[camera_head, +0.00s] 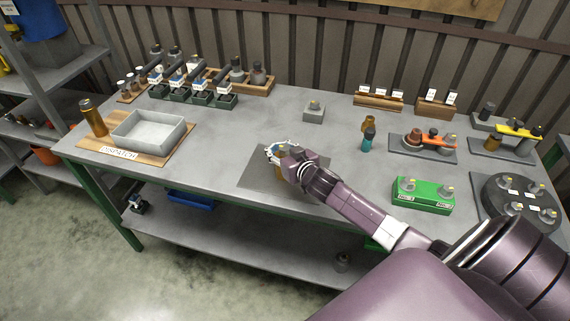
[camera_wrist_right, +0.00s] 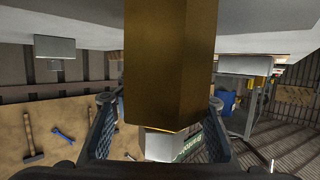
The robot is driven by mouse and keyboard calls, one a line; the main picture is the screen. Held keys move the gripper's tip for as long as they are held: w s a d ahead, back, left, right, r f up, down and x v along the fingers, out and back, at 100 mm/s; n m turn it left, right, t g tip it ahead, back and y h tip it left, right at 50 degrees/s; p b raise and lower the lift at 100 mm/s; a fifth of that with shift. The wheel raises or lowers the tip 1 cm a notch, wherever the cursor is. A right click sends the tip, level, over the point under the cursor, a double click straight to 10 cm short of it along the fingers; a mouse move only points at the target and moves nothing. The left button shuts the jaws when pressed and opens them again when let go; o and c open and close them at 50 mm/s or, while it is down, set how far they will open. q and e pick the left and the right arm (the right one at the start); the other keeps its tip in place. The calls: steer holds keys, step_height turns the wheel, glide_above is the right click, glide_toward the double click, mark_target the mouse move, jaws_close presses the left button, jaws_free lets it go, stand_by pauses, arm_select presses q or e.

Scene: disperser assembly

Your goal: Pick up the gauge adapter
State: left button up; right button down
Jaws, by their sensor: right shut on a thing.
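A brass hexagonal piece (camera_wrist_right: 170,65), which I take to be the gauge adapter, fills the middle of the right wrist view between the two fingers. In the head view only a bit of it (camera_head: 279,173) shows below the fingers, over the dark grey mat (camera_head: 258,182). My right gripper (camera_head: 277,156) is shut on it; the fingers also show in the right wrist view (camera_wrist_right: 160,112). Whether its lower end touches the mat is hard to tell. My left gripper is in neither view.
A grey tray (camera_head: 180,125) stands on the wooden dispatch board at the left. Behind stand dark bins (camera_head: 201,98) and a grey block (camera_head: 314,112). The table's middle left is clear.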

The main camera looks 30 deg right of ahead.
stand_by(0.3)
steer(key=shift+w+r, duration=0.1)
steer(key=shift+r, duration=0.1)
steer(key=shift+r, duration=0.1)
